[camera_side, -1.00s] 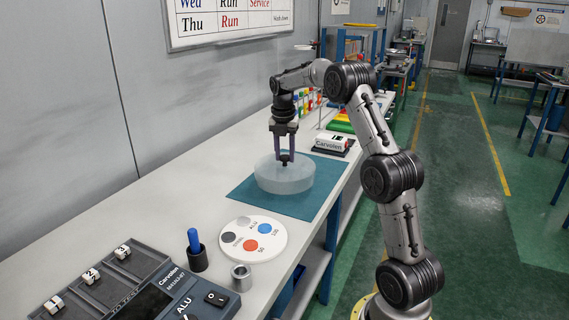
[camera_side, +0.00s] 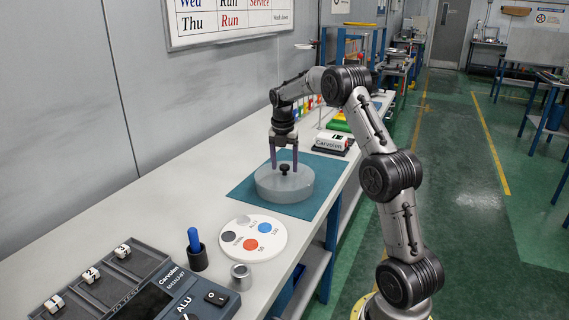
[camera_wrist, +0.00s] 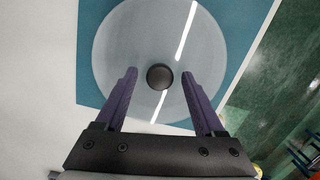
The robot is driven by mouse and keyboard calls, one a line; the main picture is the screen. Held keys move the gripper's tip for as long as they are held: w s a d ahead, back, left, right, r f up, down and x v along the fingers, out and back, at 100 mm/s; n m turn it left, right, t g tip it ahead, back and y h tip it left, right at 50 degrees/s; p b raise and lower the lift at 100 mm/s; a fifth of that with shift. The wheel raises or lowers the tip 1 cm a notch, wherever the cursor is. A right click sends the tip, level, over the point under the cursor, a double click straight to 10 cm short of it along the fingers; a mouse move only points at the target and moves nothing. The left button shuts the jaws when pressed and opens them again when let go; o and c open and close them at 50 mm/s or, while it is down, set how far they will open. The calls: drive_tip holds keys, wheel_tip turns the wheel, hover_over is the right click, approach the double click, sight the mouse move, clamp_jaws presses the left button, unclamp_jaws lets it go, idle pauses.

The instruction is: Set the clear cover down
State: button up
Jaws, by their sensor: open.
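The clear cover (camera_side: 284,187) is a round, see-through drum with a black knob (camera_side: 284,169) on top. It rests on the teal mat (camera_side: 243,190) on the bench. In the wrist view the cover (camera_wrist: 120,50) fills the upper middle, with its knob (camera_wrist: 159,76) near the centre. My gripper (camera_side: 284,169) is open above the cover, its two purple fingers apart on either side of the knob without gripping it. The gripper (camera_wrist: 161,72) shows the same in the wrist view, with clear gaps on both sides of the knob.
A white disc with coloured spots (camera_side: 252,239) lies in front of the mat. Near it stand a blue-handled tool in a black holder (camera_side: 196,250), a small metal cylinder (camera_side: 241,277) and a grey device (camera_side: 165,295). A Carvolen box (camera_side: 333,143) sits behind the mat.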

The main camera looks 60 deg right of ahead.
sight(283, 171)
wheel_tip(283, 171, up, 12)
drive_tip(key=a, duration=0.1)
drive_tip(key=s+a+r+m+t, duration=0.15)
drive_tip(key=a+r+m, duration=0.25)
drive_tip(key=a, duration=0.6)
drive_tip(key=s+a+r+m+t, duration=0.1)
drive_tip(key=s+a+r+m, duration=0.1)
drive_tip(key=s+a+m, duration=0.65)
drive_tip(key=s+a+f+m+t, duration=0.1)
drive_tip(key=s+a+f+m, duration=0.3)
drive_tip(key=s+a, duration=0.3)
drive_tip(key=s+a+f+m+t+y, duration=0.1)
drive_tip(key=s+a+f+m+t, duration=0.1)
drive_tip(key=s+a, duration=0.5)
wheel_tip(283, 171, down, 2)
drive_tip(key=shift+s+a+f+m, duration=0.15)
drive_tip(key=shift+s+m, duration=0.15)
drive_tip(key=shift+m, duration=0.55)
